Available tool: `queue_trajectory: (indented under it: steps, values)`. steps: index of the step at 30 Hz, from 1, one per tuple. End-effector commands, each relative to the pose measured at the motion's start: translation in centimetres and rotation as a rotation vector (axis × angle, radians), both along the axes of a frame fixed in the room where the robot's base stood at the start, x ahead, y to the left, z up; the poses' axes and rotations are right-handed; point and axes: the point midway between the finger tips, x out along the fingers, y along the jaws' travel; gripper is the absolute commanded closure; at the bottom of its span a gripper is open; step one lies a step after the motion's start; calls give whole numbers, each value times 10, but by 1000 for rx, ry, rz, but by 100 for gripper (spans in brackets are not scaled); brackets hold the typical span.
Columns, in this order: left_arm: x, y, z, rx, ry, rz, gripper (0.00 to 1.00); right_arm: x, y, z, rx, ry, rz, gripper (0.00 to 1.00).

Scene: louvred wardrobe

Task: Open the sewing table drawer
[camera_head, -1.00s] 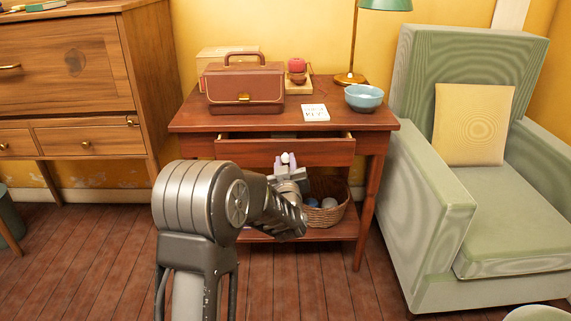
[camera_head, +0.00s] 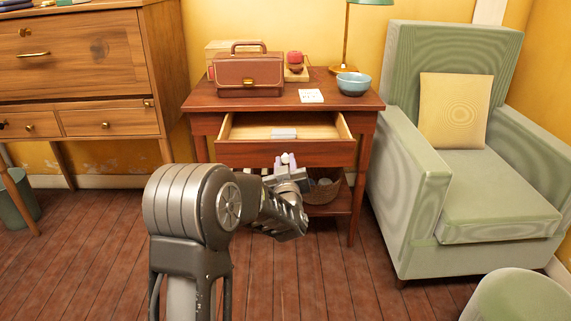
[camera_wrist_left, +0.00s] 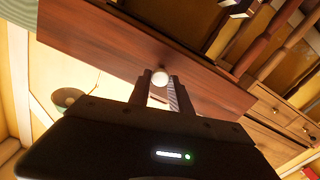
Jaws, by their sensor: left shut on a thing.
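The wooden sewing table (camera_head: 222,101) stands against the yellow wall. Its drawer (camera_head: 240,155) is pulled well out, and its pale inside shows, with a small light grey item (camera_head: 283,133) lying in it. My left gripper (camera_head: 287,163) is in front of the drawer, shut on the round white knob (camera_head: 287,157). In the left wrist view the knob (camera_wrist_left: 160,78) sits between the fingertips, against the drawer front (camera_wrist_left: 110,45). My right gripper is in neither view.
A brown case (camera_head: 248,78), a blue bowl (camera_head: 353,83), a white card (camera_head: 310,96) and a lamp stand on the tabletop. A basket (camera_head: 322,190) is on the lower shelf. A green armchair (camera_head: 405,190) stands close on the right, a wooden cabinet (camera_head: 80,75) on the left.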

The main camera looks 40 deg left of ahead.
Motion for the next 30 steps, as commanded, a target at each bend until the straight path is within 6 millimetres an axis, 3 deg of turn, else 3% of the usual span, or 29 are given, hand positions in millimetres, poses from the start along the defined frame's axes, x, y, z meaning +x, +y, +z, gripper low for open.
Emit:
queue_trajectory:
  steps: [5, 6, 13, 23, 30]
  values:
    - [0, 0, 0, -1, -1, 0, 100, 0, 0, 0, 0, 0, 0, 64]
    - [0, 0, 0, -1, -1, 0, 73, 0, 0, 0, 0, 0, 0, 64]
    - [0, 0, 0, -1, -1, 0, 54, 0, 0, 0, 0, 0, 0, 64]
    - [-2, -2, 0, -1, 0, 0, 54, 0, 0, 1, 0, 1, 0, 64]
    - [-25, -20, 2, -2, 1, -1, 54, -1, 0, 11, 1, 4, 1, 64]
